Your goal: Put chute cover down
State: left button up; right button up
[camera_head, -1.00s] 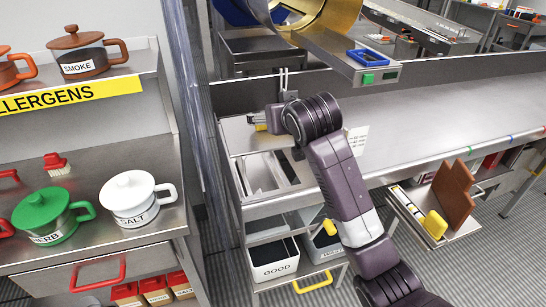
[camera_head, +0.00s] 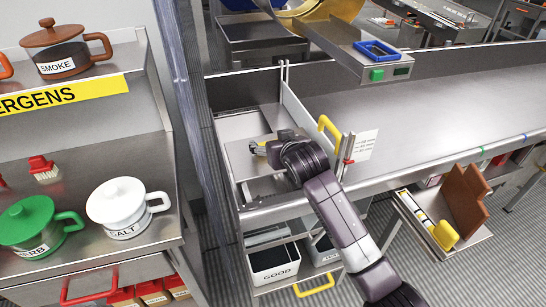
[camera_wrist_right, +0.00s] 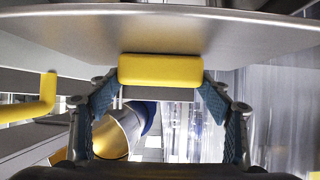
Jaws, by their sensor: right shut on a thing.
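My right gripper (camera_head: 262,148) is at the left end of the steel table in the head view. In the right wrist view my right gripper (camera_wrist_right: 160,80) is shut on the yellow handle (camera_wrist_right: 160,69) of the chute cover. The cover is a flat grey metal plate (camera_wrist_right: 160,35) that spans the top of that view. In the head view the chute cover (camera_head: 240,126) lies over or just above the chute bay. My gripper and forearm hide part of it, and I cannot tell whether it rests fully. My left gripper is not in view.
An upright divider with a yellow handle (camera_head: 328,130) stands right of the bay. A GOOD bin (camera_head: 273,265) sits below. A scale with a blue tray (camera_head: 377,50) is behind. The left counter holds the SALT pot (camera_head: 122,207) and a green pot (camera_head: 32,222). The table's right is clear.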

notch_tip(320, 180, down, 2)
jog(key=shift+f, duration=0.15)
notch_tip(320, 180, down, 3)
jog(key=shift+f, duration=0.35)
jog(key=o, duration=1.5)
jog(key=shift+f, duration=0.1)
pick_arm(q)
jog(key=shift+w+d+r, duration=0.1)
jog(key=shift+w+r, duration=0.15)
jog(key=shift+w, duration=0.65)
pick_arm(e)
jog(key=shift+s, duration=0.1)
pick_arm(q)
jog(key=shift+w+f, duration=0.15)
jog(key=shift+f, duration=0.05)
pick_arm(e)
jog(key=v, duration=1.2)
jog(key=shift+f, duration=0.1)
